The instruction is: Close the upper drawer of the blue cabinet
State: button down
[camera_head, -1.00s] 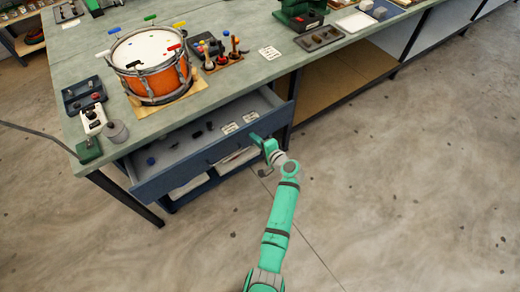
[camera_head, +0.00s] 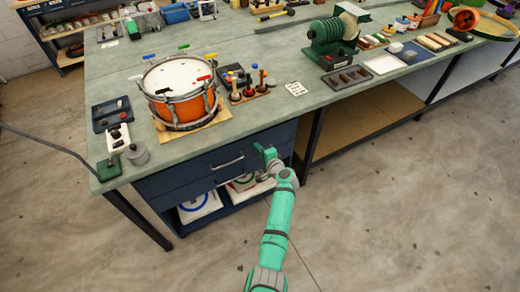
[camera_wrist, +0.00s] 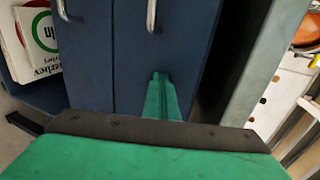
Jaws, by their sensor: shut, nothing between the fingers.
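The blue cabinet (camera_head: 165,199) stands under the left part of the workbench. Its upper drawer (camera_head: 200,168) is in, its front looking flush under the bench top, with a bar handle (camera_head: 228,163). The upper drawer front (camera_wrist: 185,45) and its handle (camera_wrist: 152,14) also show in the wrist view, beside a second blue front (camera_wrist: 85,60) with its own handle. My gripper (camera_head: 267,155) is shut and empty at the right end of the upper drawer front. In the wrist view its green fingers (camera_wrist: 162,98) point at that front, at or very near it; exact contact is unclear.
On the bench (camera_head: 270,112) stand an orange drum (camera_head: 180,95), a green machine (camera_head: 330,40) and several small tools. White boxes (camera_head: 200,205) sit on the cabinet's open lower shelf. The concrete floor (camera_head: 400,200) to the right is clear.

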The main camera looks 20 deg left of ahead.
jog(key=f+v, duration=0.1)
jog(key=v, duration=1.3)
jog(key=s+d+f+h, duration=0.4)
jog(key=s+d+f, duration=0.1)
jog(key=s+f, duration=0.5)
jog(key=s+d+n+t+h, duration=0.1)
jog(key=s+d+h, duration=0.15)
jog(key=s, duration=0.55)
jog(key=s+d+n+h, duration=0.1)
jog(key=s+d, duration=0.2)
jog(key=s, duration=0.6)
jog(key=s+d+r+n+t+h, duration=0.25)
jog(key=s+r, duration=0.55)
jog(key=s, duration=0.5)
jog(key=s+a+r+n, duration=0.1)
jog(key=s+r+n, duration=0.1)
jog(key=s+r, duration=0.2)
jog(key=s+a+r+n+t, duration=0.1)
jog(key=s+r+n, duration=0.2)
jog(key=r, duration=0.8)
jog(key=shift+s, duration=1.15)
